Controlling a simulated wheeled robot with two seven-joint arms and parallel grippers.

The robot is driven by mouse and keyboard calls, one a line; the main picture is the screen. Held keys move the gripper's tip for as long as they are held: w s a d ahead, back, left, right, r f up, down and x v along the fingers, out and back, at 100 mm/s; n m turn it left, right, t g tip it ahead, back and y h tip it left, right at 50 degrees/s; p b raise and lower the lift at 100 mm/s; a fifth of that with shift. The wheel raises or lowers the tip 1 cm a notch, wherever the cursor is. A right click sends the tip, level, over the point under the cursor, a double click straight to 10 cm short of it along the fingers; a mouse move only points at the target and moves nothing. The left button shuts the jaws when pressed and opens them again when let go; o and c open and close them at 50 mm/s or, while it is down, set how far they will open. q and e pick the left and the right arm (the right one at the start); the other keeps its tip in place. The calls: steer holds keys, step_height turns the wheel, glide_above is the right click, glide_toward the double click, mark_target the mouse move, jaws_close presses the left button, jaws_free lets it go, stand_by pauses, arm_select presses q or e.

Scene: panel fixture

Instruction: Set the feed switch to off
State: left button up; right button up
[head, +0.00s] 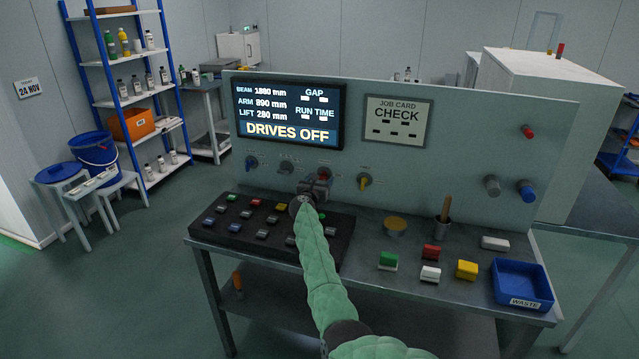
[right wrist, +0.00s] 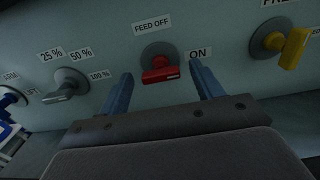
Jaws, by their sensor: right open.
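The feed switch (right wrist: 160,70) is a red knob on a grey round base in the right wrist view. Its bar lies roughly sideways, with a pale mark at the right end, toward the ON label (right wrist: 198,53). The FEED OFF label (right wrist: 152,28) is above it. My right gripper (right wrist: 160,82) is open, with one blue-grey finger on each side of the red knob; I cannot tell whether they touch it. In the head view my right gripper (head: 318,186) is at the panel and partly covers the switch. My left gripper is not in view.
A yellow knob (right wrist: 290,47) is to the right and a grey knob (right wrist: 68,82) to the left. The display (head: 290,112) reads DRIVES OFF. Below are a black button console (head: 225,245), several loose coloured blocks and a blue WASTE tray (head: 523,283).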

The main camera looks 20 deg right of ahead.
steer(key=shift+c, duration=0.4)
steer(key=c, duration=0.9)
